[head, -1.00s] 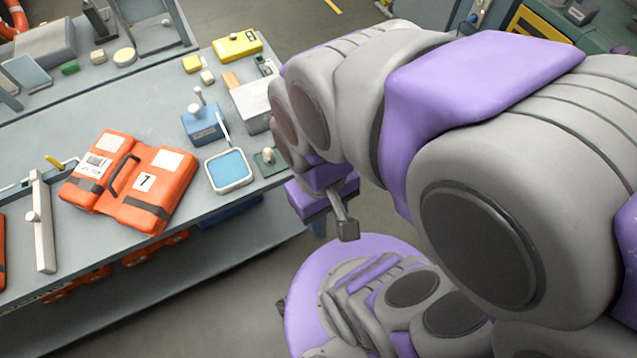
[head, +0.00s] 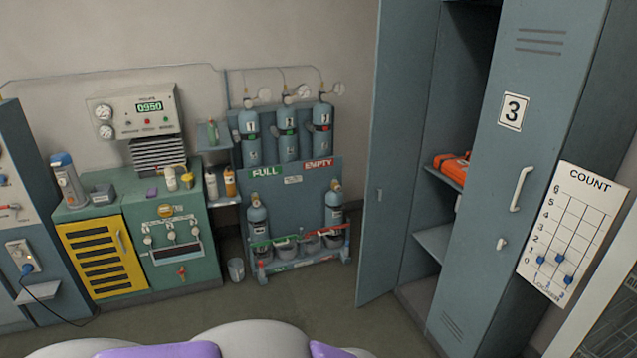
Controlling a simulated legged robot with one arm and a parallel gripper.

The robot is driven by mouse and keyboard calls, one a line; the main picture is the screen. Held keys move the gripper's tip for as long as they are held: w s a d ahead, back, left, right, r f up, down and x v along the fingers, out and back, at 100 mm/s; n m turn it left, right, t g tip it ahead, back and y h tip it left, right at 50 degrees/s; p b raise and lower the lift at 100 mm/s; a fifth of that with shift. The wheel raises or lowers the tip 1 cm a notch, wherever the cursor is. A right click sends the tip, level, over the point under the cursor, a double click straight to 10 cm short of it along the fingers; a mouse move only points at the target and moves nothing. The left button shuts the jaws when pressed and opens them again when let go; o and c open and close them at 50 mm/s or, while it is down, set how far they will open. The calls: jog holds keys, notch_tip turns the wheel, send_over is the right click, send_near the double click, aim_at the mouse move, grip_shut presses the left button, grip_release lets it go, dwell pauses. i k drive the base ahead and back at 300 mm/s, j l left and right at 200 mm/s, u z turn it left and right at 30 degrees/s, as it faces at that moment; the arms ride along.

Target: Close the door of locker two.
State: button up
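An open grey-blue locker (head: 414,245) stands on the right of the head view, directly left of the locker marked 3. Its door (head: 398,130) is swung out on the left side, and no number shows on the face I see. I cannot read which locker it is; its place beside locker 3 fits locker two. An orange case (head: 453,168) lies on a shelf inside. The locker 3 door (head: 530,110) is shut, with a pale handle. My gripper is out of view; only grey and purple parts of my arm show at the bottom edge.
A count board (head: 575,230) with blue sliders hangs right of locker 3. A cylinder rack (head: 297,180) stands against the back wall, left of the open door. A green and yellow cabinet (head: 170,240) stands further left. Bare floor shows between rack and lockers.

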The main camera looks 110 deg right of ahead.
aim_at(406, 33)
jog(key=z, duration=1.85)
jog(key=i+l+z, duration=0.1)
jog(key=z, duration=0.4)
jog(key=i+l+z, duration=0.15)
jog(key=z, duration=0.35)
jog(key=i+l+z, duration=0.15)
jog(key=z, duration=0.35)
jog(key=i+z, duration=0.2)
jog(key=z, duration=0.3)
jog(key=i+j+z, duration=0.1)
jog(key=i+z, duration=0.3)
jog(key=i+j+z, duration=0.25)
jog(key=z, duration=0.15)
jog(key=i+j+z, duration=0.75)
jog(key=i+j, duration=0.15)
jog(key=j, duration=0.2)
jog(key=i+j, duration=0.2)
jog(key=j, duration=0.15)
jog(key=i+j+u, duration=0.1)
jog(key=j, duration=0.3)
jog(key=i+j, duration=0.25)
jog(key=j+u, duration=0.1)
jog(key=u, duration=7.65)
